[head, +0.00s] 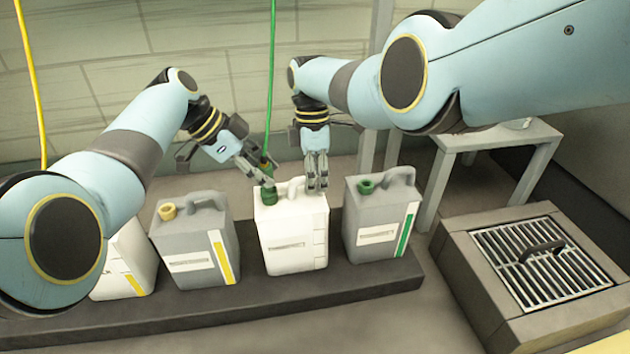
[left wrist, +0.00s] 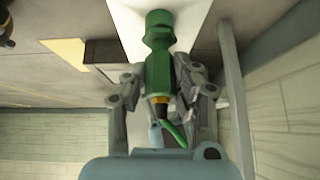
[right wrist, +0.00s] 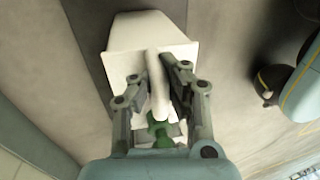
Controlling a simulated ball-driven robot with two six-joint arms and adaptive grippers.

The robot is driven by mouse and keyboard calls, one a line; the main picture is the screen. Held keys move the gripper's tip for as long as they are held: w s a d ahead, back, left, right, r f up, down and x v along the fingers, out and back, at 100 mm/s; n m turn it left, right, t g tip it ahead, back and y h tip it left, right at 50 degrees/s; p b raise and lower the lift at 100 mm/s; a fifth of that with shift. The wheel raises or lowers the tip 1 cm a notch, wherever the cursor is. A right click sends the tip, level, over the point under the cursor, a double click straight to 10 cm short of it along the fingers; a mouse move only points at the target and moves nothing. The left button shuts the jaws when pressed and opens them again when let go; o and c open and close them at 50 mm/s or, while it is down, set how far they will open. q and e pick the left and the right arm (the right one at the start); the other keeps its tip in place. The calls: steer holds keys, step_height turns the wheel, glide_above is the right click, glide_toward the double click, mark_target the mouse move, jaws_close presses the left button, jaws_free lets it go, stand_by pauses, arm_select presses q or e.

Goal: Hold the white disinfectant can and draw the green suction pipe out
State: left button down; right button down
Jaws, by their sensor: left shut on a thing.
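The white disinfectant can (head: 292,240) stands upright on the dark plinth, its moulded handle (right wrist: 158,85) on top. The green suction pipe's fitting (left wrist: 158,70) is at the can's mouth, with a green cap-like end (head: 268,196) there; how far the pipe reaches inside is hidden. Its green hose (head: 271,80) runs upward out of view. My left gripper (head: 261,180) is shut on the green fitting just above the can. My right gripper (head: 316,187) points down at the can's handle, one finger on each side; whether the fingers press on it I cannot tell.
A grey can with a yellow cap (head: 203,250) stands left of the white can, and a grey can with a green cap (head: 378,232) stands close on its right. Another white can (head: 128,262) is partly behind my left arm. A floor grate (head: 540,265) lies at the right.

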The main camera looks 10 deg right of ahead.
arm_select(q)
step_height(320, 180, up, 21)
steer(key=s, duration=0.1)
steer(key=shift+a+r, duration=0.15)
steer(key=shift+r, duration=0.05)
stand_by(3.7)
stand_by(0.4)
arm_select(e)
steer(key=c, duration=1.4)
jaws_free()
